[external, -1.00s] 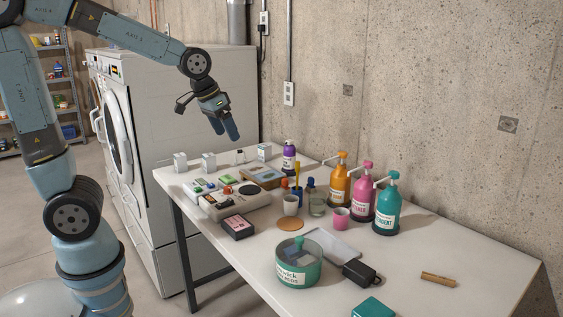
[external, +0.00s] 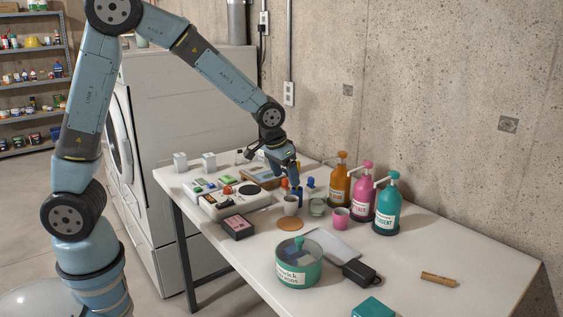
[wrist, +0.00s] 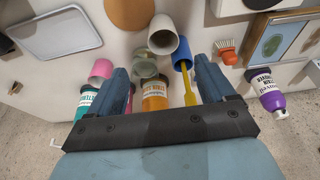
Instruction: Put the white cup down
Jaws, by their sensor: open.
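The white cup (external: 291,208) stands upright on the table, just behind a round brown disc (external: 290,225). In the wrist view the cup (wrist: 167,36) is ahead of my gripper's fingers, between their lines, with its open top visible. My gripper (external: 296,183) is above and close behind the cup in the external view, pointing down. In the wrist view my gripper (wrist: 161,72) has its two fingers spread wide with nothing held between them. The disc also shows at the top of the wrist view (wrist: 130,12).
A blue holder with a yellow-handled tool (wrist: 186,66) and a clear glass (external: 317,207) stand close to the cup. The pink cup (external: 341,219) and pump bottles (external: 361,195) are to the right. A teal tub (external: 299,267) stands in front. The table's right front is mostly clear.

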